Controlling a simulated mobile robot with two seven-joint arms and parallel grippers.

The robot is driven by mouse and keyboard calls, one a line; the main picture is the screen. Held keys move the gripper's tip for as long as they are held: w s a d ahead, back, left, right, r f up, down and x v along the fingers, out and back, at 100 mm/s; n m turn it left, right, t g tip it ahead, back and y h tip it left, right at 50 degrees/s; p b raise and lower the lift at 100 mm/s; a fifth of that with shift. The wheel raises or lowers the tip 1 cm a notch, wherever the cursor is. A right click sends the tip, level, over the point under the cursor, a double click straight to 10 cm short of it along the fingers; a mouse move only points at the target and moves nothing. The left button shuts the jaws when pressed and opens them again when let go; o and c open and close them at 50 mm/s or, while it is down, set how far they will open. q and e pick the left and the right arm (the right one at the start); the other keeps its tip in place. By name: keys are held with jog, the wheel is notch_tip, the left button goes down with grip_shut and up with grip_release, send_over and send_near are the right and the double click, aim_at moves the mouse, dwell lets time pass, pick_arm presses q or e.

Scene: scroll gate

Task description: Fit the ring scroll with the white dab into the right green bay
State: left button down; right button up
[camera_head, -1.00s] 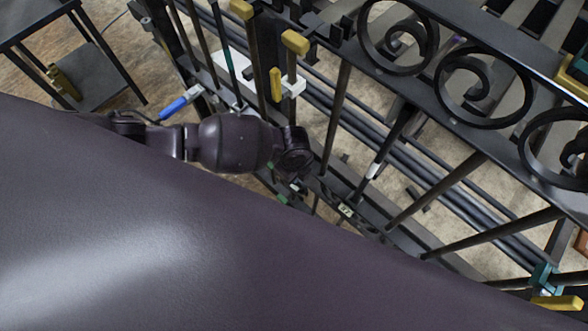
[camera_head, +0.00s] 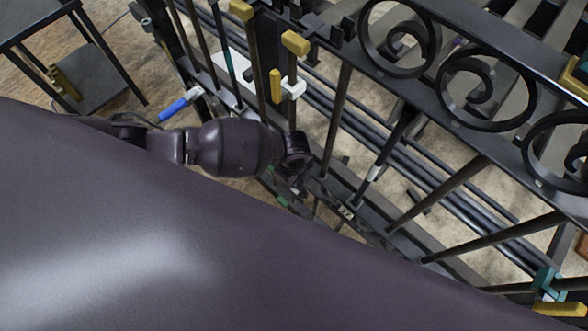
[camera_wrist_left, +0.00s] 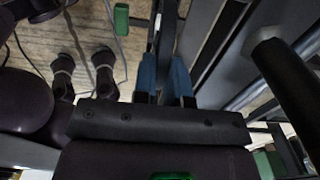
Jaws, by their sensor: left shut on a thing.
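My left gripper (camera_wrist_left: 164,85) shows its two blue fingertips in the left wrist view. They are shut on a narrow dark piece (camera_wrist_left: 167,45) that runs away from the camera; a pale patch shows beside it. I cannot tell whether this piece is the ring scroll with the white dab. In the head view my left arm hides the gripper. Dark scrolls (camera_head: 487,92) sit in the gate's upper band, with no clear white dab on them. Small green marks (camera_head: 282,201) show low on the gate near my wrist; I cannot tell which is the right bay. My right gripper is not in view.
The dark gate (camera_head: 337,115) with slanting bars fills the middle and right. Yellow-ended clamps (camera_head: 295,43) and a teal clamp (camera_head: 547,282) sit on it. A blue-handled tool (camera_head: 174,109) is left of the bars. A dark stand (camera_head: 100,80) is at upper left.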

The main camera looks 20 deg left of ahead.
pick_arm(q)
jog(key=shift+f, duration=0.2)
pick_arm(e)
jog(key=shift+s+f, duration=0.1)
pick_arm(q)
jog(key=c, duration=1.1)
grip_release()
jog(key=shift+r, duration=0.3)
notch_tip(320, 180, up, 5)
jog(key=shift+w+p, duration=0.15)
jog(key=shift+p, duration=0.7)
notch_tip(320, 180, up, 4)
jog(key=shift+f+p, duration=0.1)
jog(key=shift+p, duration=0.5)
jog(key=shift+r, duration=0.75)
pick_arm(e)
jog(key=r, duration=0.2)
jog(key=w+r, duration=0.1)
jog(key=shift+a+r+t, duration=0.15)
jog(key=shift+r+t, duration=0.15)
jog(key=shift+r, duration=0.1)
